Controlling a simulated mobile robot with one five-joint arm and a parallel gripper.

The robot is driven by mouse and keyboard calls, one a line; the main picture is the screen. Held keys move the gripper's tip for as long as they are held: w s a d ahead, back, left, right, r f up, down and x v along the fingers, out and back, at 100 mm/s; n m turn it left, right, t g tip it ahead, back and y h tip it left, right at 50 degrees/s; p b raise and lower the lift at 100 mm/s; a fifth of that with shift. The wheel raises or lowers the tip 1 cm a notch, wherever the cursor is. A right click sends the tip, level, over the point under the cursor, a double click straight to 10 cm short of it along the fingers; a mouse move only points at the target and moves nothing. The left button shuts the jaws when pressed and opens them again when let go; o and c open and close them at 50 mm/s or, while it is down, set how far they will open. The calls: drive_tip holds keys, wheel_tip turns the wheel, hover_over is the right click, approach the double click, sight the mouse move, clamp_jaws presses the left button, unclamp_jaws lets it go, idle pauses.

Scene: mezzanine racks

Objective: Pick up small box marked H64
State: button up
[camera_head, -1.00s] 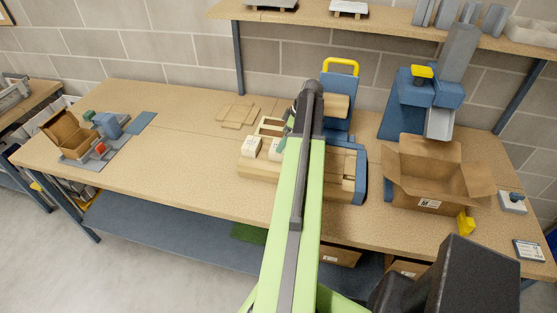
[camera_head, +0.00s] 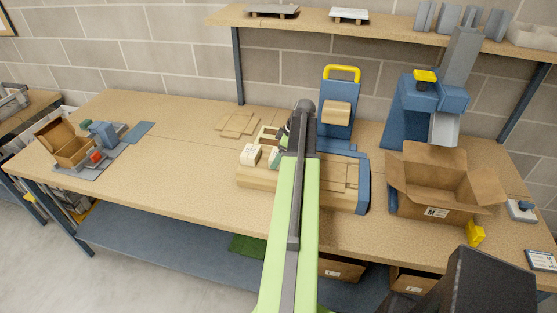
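Two small pale boxes stand side by side at the left end of a wooden tray (camera_head: 255,179) on the workbench. The left pale box (camera_head: 250,155) is in clear view. The right pale box (camera_head: 273,157) is partly covered by a greenish part next to my gripper. Their markings are too small to read, so I cannot tell which is H64. My gripper (camera_head: 281,146) is low over the tray, just right of and behind these boxes. Its fingers are mostly hidden by my own arm, and I cannot tell whether they touch a box.
A blue stand with a yellow handle (camera_head: 342,72) rises behind the tray. An open cardboard box (camera_head: 437,212) stands to the right, with a blue machine (camera_head: 403,115) behind it. The bench's left-middle surface (camera_head: 170,165) is clear.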

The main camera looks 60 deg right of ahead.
sight(274, 154)
drive_tip(key=c, duration=0.8)
drive_tip(key=shift+r+p, duration=0.5)
drive_tip(key=shift+c, duration=0.2)
wheel_tip(274, 154, up, 4)
drive_tip(key=p, duration=0.4)
drive_tip(key=s+r+p, duration=0.6)
drive_tip(key=s, duration=0.5)
drive_tip(key=shift+s+a, duration=0.15)
drive_tip(key=shift+s, duration=0.15)
